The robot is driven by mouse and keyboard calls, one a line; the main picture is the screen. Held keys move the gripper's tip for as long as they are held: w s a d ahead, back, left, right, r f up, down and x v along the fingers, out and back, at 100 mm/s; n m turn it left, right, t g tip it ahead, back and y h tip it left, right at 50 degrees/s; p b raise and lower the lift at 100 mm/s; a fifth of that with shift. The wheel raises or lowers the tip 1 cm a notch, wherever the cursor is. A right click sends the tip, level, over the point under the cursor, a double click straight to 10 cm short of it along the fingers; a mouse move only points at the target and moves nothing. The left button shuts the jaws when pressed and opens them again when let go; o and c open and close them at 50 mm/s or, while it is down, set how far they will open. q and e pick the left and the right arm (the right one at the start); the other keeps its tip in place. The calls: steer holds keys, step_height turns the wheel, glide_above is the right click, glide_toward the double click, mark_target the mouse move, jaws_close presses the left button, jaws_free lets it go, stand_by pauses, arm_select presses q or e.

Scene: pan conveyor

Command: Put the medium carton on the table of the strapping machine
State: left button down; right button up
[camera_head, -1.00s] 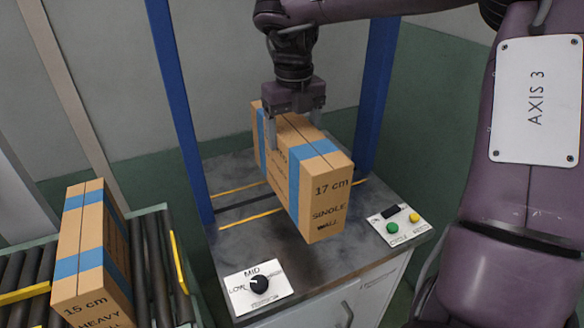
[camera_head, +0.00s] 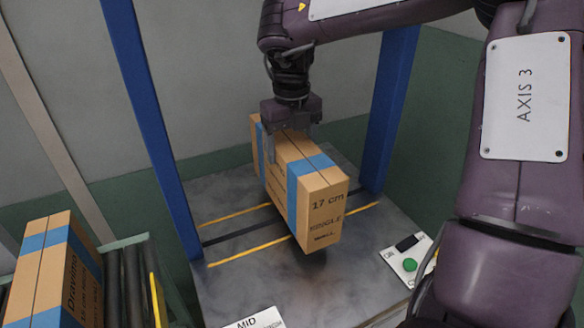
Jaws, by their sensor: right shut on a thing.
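The carton marked 17 cm (camera_head: 320,207), brown with blue bands and "SINGLE WALL" lettering, is upright over the strapping machine table (camera_head: 235,279). My right gripper (camera_head: 290,150) comes down from above and is shut on the carton's top, with fingers on its two long sides. A dark shadow lies beneath the carton's near end, so that end looks slightly above the table. The carton's far bottom edge is hidden. The carton stands across the yellow lines and the dark slot of the table. My left gripper is not in view.
Blue posts (camera_head: 150,110) rise on both sides of the table. A second carton (camera_head: 60,275) stands on the roller conveyor (camera_head: 125,280) at lower left. A button panel (camera_head: 408,258) is at the table's right, and a dial plate (camera_head: 262,320) at its front edge. The table's front left is clear.

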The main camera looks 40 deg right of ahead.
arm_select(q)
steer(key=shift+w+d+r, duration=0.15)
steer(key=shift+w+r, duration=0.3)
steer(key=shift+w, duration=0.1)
arm_select(e)
step_height(320, 180, down, 4)
steer(key=shift+f, duration=0.15)
steer(key=o, duration=1.9)
step_height(320, 180, up, 7)
steer(key=shift+f+p, duration=0.15)
steer(key=shift+p, duration=0.35)
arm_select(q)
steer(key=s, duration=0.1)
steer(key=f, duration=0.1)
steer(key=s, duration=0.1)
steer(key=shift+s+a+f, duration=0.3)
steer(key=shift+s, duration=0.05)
arm_select(e)
steer(key=shift+r, duration=0.4)
